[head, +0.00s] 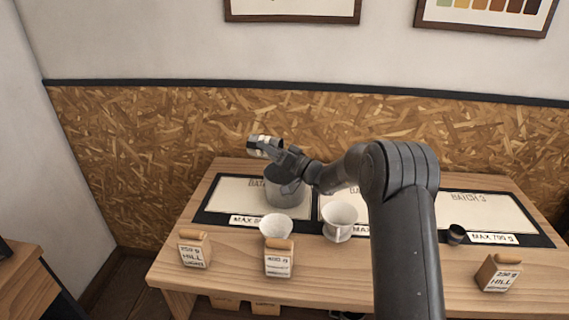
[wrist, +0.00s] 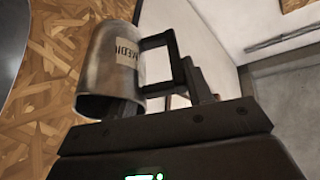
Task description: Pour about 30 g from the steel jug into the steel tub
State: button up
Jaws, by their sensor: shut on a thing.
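The steel jug (head: 259,146) is up in the air over the back left of the table, tipped well over. My gripper (head: 282,158) is shut on its handle. In the wrist view the jug (wrist: 108,70) shows a pale label reading "MEDI…" and a dark square handle, held at my gripper (wrist: 185,85). The steel tub (head: 286,192) stands upright on the left batch mat, just below the jug and gripper. My gripper and arm hide part of its top. I see no stream of beans, and the contents of jug and tub are hidden.
A small black cup (head: 455,235) sits at right. The wood-chip wall panel (head: 130,150) is close behind the table.

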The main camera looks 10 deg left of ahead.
jog(key=shift+s+d+r+m+t+y+b, duration=0.15)
jog(key=shift+d+m+t+y+b, duration=0.15)
jog(key=shift+d+t+y+b, duration=0.35)
dwell(1.9)
jog(key=shift+d+r+t+y+b, duration=0.2)
jog(key=shift+r+y+b, duration=0.25)
jog(key=shift+r, duration=0.35)
jog(key=shift+d+r+t+y+b, duration=0.15)
jog(key=shift+r+y+b, duration=0.2)
jog(key=shift+r, duration=0.4)
dwell(0.7)
jog(key=shift+s+d+r+m+y, duration=0.1)
jog(key=shift+d+r+m+y, duration=0.1)
jog(key=shift+r+m+y, duration=0.2)
dwell(0.6)
